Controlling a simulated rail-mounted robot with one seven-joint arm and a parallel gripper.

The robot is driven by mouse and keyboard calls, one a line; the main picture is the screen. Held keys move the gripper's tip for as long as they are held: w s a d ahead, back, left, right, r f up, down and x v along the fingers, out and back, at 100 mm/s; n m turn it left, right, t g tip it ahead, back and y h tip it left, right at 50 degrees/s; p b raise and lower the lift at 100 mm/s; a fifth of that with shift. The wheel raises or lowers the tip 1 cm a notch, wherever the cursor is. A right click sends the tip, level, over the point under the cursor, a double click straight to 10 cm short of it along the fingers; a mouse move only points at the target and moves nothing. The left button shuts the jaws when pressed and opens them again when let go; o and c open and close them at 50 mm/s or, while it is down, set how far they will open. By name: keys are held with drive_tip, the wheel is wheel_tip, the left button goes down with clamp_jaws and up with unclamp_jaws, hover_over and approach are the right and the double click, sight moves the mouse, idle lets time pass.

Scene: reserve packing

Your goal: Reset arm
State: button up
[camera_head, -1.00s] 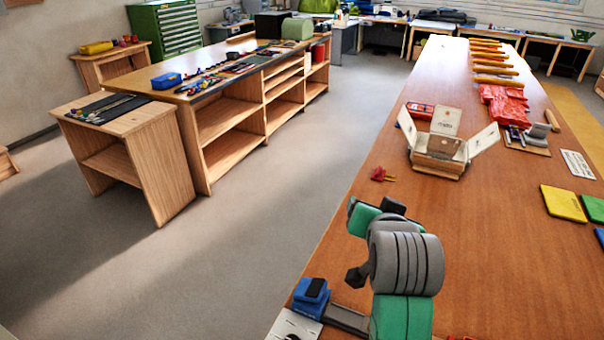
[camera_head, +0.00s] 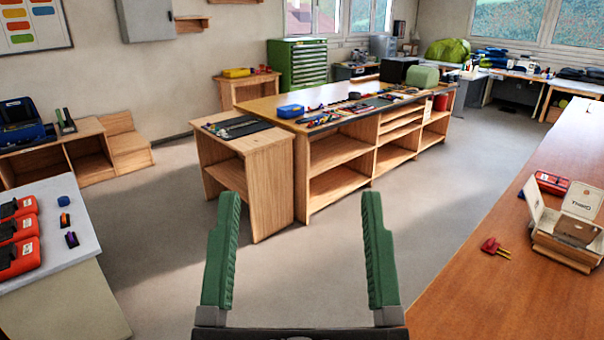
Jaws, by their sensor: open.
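My gripper (camera_head: 296,250) is at the bottom middle of the head view, pointing away from me. Its two green ribbed fingers are wide apart with nothing between them. It is over the open grey floor, left of the long brown table (camera_head: 470,270). The rest of my arm is out of the frame.
An open box (camera_head: 560,238) and a red plug-like piece (camera_head: 494,246) lie on the brown table at right. A grey counter (camera_head: 75,235) with red devices (camera_head: 18,237) stands at left. Wooden shelf benches (camera_head: 250,180) stand ahead. The floor between is clear.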

wheel_tip(320, 180, up, 19)
drive_tip(key=p, duration=1.6)
drive_tip(key=shift+p, duration=0.4)
